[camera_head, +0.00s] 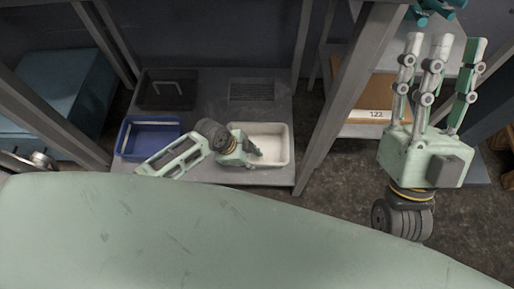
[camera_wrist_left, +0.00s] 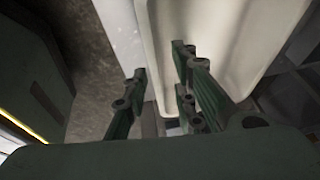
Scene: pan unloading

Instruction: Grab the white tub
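The white tub (camera_head: 288,143) stands on the low grey shelf in the head view. My left gripper (camera_head: 256,150) is over its left part, reaching in from the left. In the left wrist view, the tub (camera_wrist_left: 153,60) fills the upper middle. My left gripper (camera_wrist_left: 160,85) is open there: one finger is on the outer side of the tub's rim and two are on the inner side, with a gap between them. Whether any finger touches the tub is unclear. My right gripper (camera_head: 436,55) is raised at the right, fingers spread, open and empty.
A blue bin (camera_head: 150,121) and a dark grey bin (camera_head: 166,104) stand left of the tub on the shelf (camera_head: 212,85). Grey frame posts (camera_head: 342,100) flank it. A cardboard box (camera_head: 365,97) labelled 122 is at right. The floor (camera_head: 330,180) is clear at lower right.

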